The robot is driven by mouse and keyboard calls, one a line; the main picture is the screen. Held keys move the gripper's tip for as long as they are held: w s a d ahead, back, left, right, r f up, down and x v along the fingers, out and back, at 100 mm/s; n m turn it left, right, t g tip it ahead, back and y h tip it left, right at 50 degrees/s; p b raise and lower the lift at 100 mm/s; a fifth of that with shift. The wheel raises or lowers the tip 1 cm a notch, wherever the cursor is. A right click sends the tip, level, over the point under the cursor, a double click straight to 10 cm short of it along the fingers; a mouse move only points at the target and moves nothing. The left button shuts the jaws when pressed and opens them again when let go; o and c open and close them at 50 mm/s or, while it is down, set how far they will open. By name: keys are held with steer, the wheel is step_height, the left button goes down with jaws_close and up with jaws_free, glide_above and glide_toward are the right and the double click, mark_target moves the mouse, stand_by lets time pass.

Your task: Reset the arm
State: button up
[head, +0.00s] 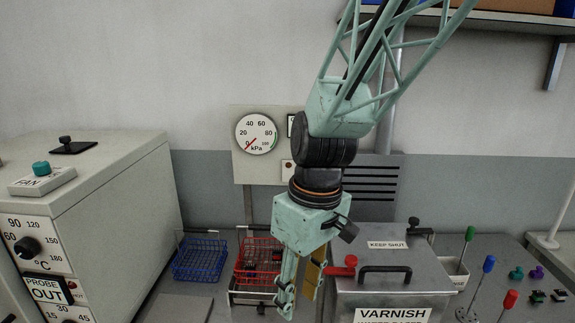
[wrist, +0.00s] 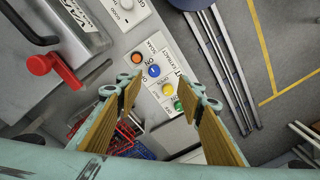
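My arm hangs down from the upper right in the head view. My gripper (head: 301,291) points downward beside the red wire basket and left of the varnish box. In the wrist view my gripper (wrist: 158,92) has its two yellow-padded fingers apart, with nothing between them.
A blue wire basket (head: 199,258) and a red wire basket (head: 257,262) stand left of my gripper. The metal varnish box (head: 391,294) with a black handle is close on the right. A large oven-like cabinet (head: 88,226) stands at left. A pressure gauge (head: 256,133) is behind.

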steer(key=s+d+r+m+t, duration=0.2)
steer(key=s+d+r+m, duration=0.2)
steer(key=s+d+r, duration=0.3)
steer(key=s+d+r+m+t+h, duration=0.1)
steer(key=s+d+r+m+t, duration=0.1)
steer(key=s+d+r+m, duration=0.3)
steer(key=shift+s+d+r, duration=1.8)
steer(key=shift+s+d, duration=1.75)
steer(key=shift+s, duration=0.65)
